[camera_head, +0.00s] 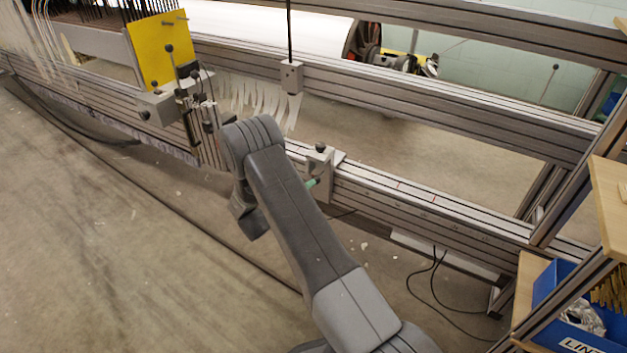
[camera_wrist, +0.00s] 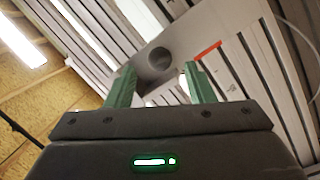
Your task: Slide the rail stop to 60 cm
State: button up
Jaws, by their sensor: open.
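The rail stop is a grey block (camera_head: 318,163) with a dark knob on top, seated on the lower front rail (camera_head: 375,186) in the head view. In the wrist view the rail stop (camera_wrist: 150,45) shows a round dark knob facing me. My gripper (camera_wrist: 160,82) is open, its two green fingers apart, one on each side of the knob in the picture; I cannot tell whether they touch it. In the head view only a bit of green finger (camera_head: 312,183) shows beside the stop; my arm hides the rest. Small scale marks on the rail are unreadable.
A red mark (camera_wrist: 208,50) shows on the rail right of the stop in the wrist view. The rail right of the stop looks clear up to the frame post. A yellow plate (camera_head: 160,48) with clamps stands left. A blue bin (camera_head: 568,310) sits lower right.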

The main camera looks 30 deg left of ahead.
aim_at(317, 180)
jog(key=p+v, duration=0.1)
jog(key=v, duration=0.7)
jog(key=shift+w, duration=0.1)
jog(key=b+x, duration=0.3)
jog(key=x, duration=1)
jog(key=shift+w+d, duration=0.15)
jog(key=shift+w, duration=0.2)
jog(key=shift+s+d, duration=0.1)
jog(key=shift+d, duration=0.15)
